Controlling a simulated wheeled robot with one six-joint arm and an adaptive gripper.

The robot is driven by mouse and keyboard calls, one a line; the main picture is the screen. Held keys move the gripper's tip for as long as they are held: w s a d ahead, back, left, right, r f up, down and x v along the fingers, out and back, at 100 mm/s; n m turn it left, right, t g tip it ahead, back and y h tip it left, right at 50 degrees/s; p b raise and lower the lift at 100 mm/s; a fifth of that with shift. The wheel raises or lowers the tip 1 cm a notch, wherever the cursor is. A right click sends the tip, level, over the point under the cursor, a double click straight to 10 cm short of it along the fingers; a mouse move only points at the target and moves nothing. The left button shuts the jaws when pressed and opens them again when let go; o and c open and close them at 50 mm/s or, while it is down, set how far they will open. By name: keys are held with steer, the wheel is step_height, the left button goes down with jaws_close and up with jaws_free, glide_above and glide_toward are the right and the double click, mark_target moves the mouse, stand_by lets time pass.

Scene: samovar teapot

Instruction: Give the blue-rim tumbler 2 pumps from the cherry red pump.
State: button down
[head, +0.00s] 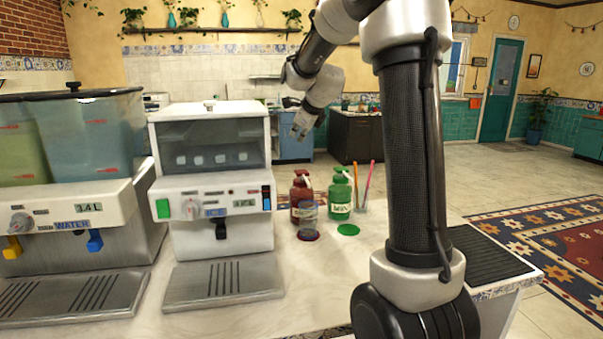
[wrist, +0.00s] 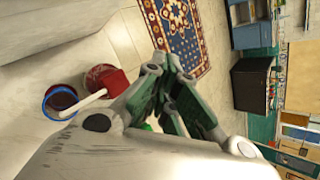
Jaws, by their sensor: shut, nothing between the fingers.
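The cherry red pump (head: 302,188) stands on the counter in the head view, with a white spout. It shows from above in the wrist view (wrist: 103,78). The clear blue-rim tumbler (head: 308,219) stands upright in front of it on a dark red spot. In the wrist view the tumbler's blue rim (wrist: 45,101) is seen, with the pump's white spout reaching over it. Red shows inside the rim; I cannot tell whether it is syrup or the spot beneath. My gripper (head: 297,134) is shut and empty, above the pumps. Its fingers (wrist: 193,122) fill the middle of the wrist view.
A green mint pump (head: 341,196) stands right of the red one, with a green spot (head: 348,230) before it. A glass with straws (head: 362,198) is beside it. The ice dispenser (head: 212,190) and water dispenser (head: 75,215) stand left. A black drip mat (head: 485,255) lies right.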

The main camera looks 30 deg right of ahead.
mark_target(299, 172)
steer(key=shift+f, duration=4.25)
steer(key=shift+f, duration=0.4)
steer(key=shift+f, duration=1)
steer(key=shift+r, duration=1.4)
steer(key=shift+r, duration=2.55)
